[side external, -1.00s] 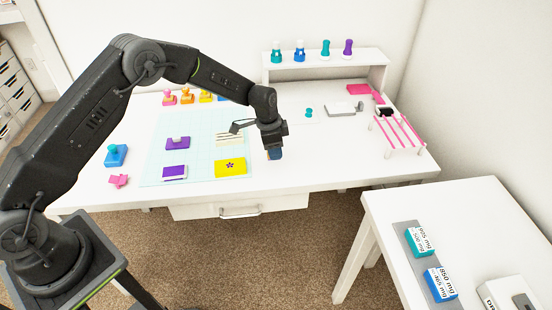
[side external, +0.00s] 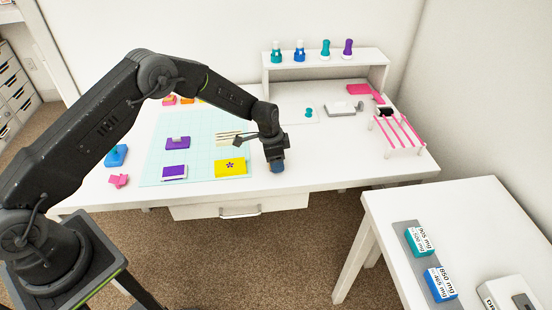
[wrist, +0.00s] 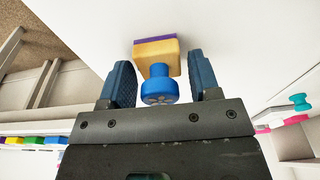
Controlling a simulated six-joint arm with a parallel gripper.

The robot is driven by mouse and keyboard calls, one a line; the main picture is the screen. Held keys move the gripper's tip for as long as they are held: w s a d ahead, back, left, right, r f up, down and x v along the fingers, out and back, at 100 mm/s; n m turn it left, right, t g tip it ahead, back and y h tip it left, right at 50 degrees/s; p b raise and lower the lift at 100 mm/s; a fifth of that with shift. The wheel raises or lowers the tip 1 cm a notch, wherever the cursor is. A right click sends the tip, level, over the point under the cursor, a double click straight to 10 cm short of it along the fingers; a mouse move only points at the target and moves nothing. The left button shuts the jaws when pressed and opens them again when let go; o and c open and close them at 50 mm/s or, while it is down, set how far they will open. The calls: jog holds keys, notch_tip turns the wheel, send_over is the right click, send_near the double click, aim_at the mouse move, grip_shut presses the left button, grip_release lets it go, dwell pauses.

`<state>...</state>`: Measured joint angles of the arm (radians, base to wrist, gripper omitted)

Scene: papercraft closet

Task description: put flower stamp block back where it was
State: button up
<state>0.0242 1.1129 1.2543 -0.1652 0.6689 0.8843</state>
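The stamp block (wrist: 157,55) has a blue round knob, a tan body and a purple edge. In the wrist view it is in front of my gripper (wrist: 162,75), with the knob between the two blue fingers. Gaps show on both sides of the knob, so the fingers are open and not closed on it. In the side view my gripper (side external: 277,166) points down low over the table's front part, right of a yellow piece with a purple flower (side external: 230,167). The block is hidden there by the gripper. I cannot tell whether it touches the table.
The cutting mat (side external: 203,150) lies to the left with a purple piece (side external: 174,171) and a purple-topped block (side external: 178,142). A blue stamp (side external: 116,155) stands farther left. A pink rack (side external: 398,135) is at right. The table's front edge is close to my gripper.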

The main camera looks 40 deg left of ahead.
jog(key=shift+o, duration=0.8)
jog(key=s+a+r+n+t, duration=0.1)
jog(key=s+r, duration=0.2)
jog(key=r, duration=0.8)
jog(key=s+a+r+n, duration=0.1)
jog(key=s+r, duration=0.2)
jog(key=r, duration=0.8)
jog(key=s+r+n+t, duration=0.1)
jog(key=s+r+n, duration=0.1)
jog(key=s+r, duration=0.7)
jog(key=s+a+r+n+t+y, duration=0.1)
jog(key=s+n, duration=0.4)
jog(key=s, duration=1.6)
jog(key=shift+s+r+t, duration=0.2)
jog(key=shift+r+t, duration=0.25)
jog(key=shift+t, duration=0.25)
